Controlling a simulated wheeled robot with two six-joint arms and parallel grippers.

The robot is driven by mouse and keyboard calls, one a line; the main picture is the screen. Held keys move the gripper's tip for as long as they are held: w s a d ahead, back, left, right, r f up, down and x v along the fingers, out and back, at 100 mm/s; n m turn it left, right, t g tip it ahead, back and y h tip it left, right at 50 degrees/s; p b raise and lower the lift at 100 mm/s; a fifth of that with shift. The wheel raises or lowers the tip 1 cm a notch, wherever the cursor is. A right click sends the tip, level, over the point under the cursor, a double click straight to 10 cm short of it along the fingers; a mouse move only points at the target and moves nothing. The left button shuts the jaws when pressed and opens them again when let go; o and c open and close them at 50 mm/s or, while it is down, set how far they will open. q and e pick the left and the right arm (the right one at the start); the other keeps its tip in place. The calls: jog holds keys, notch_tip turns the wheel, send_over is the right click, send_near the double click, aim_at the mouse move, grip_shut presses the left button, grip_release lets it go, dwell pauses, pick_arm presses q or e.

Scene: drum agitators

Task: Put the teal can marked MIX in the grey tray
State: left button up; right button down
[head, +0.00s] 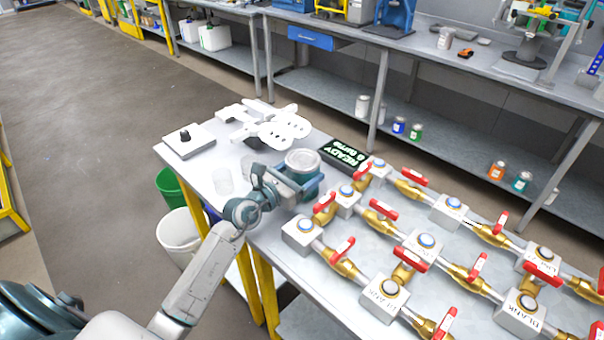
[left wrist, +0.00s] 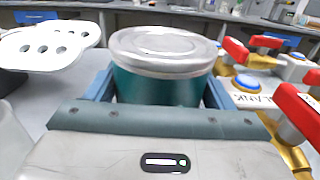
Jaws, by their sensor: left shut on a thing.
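A teal can (head: 302,166) with a pale grey lid is between the jaws of my left gripper (head: 300,180), over the near bench's left part. In the left wrist view the can (left wrist: 160,88) stands upright between the two blue fingers, which close on its sides. No MIX marking can be read on the side I see. I cannot tell whether its base touches the bench. I cannot make out a grey tray for certain in either view. My right gripper is not in view.
Right of the can are a black sign (head: 345,156) and rows of brass valves with red handles (head: 380,208). White perforated plates (head: 280,128) and a flat grey block with a black knob (head: 190,139) lie behind. Bins (head: 178,232) stand on the floor left.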

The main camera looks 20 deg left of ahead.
pick_arm(q)
jog(key=shift+f, duration=0.1)
jog(key=o, duration=1.4)
